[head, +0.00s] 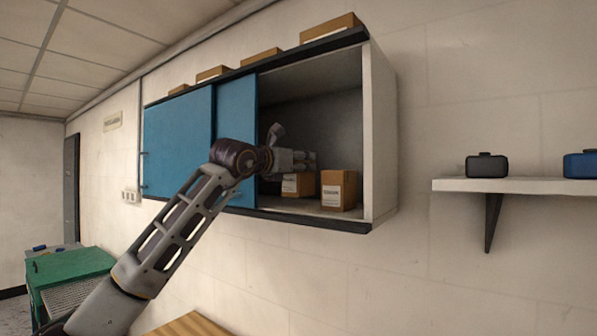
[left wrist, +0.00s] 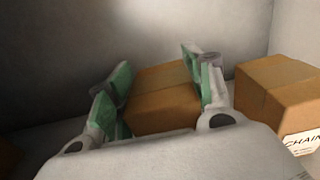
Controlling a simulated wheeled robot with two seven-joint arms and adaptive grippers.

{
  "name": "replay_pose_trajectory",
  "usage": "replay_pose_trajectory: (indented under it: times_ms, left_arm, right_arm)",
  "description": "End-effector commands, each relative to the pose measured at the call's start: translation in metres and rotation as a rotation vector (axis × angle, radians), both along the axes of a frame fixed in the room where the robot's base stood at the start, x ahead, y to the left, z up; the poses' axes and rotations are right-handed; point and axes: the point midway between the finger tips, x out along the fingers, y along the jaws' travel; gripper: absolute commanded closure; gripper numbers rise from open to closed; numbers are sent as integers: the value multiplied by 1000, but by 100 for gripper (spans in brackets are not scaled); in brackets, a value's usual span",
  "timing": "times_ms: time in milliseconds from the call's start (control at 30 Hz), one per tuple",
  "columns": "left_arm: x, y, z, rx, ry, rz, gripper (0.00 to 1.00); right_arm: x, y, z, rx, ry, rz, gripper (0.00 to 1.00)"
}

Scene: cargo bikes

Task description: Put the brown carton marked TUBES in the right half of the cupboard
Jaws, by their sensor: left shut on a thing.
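The cupboard (head: 381,140) hangs on the wall with its right half open. My left gripper (head: 306,160) reaches into this open half. In the left wrist view its green-padded fingers (left wrist: 160,82) are shut on the sides of a brown carton (left wrist: 165,102). In the head view this carton (head: 298,186) is low in the cupboard, with a white label partly in sight that I cannot read. I cannot tell whether it bears on the cupboard floor. My right gripper is not in view.
A brown carton marked CHAIN (left wrist: 272,92), its label cut off, stands close right of the held one; it shows in the head view too (head: 339,191). Blue sliding doors (head: 178,145) cover the left. Several cartons lie on top (head: 330,28). A wall shelf (head: 520,186) is at right.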

Motion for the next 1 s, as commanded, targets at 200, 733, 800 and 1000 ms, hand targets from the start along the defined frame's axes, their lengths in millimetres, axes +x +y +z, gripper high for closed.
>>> replay_pose_trajectory:
  times_ms: [200,733,800,1000]
  left_arm:
    - [0,0,-18,-1,1,0,79]
    - [0,0,-25,-1,0,0,79]
    - [0,0,-26,-1,0,0,79]
    - [0,0,-26,0,1,0,40]
  right_arm:
    - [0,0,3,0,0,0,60]
    - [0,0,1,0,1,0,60]
    - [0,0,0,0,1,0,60]
    - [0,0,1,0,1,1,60]
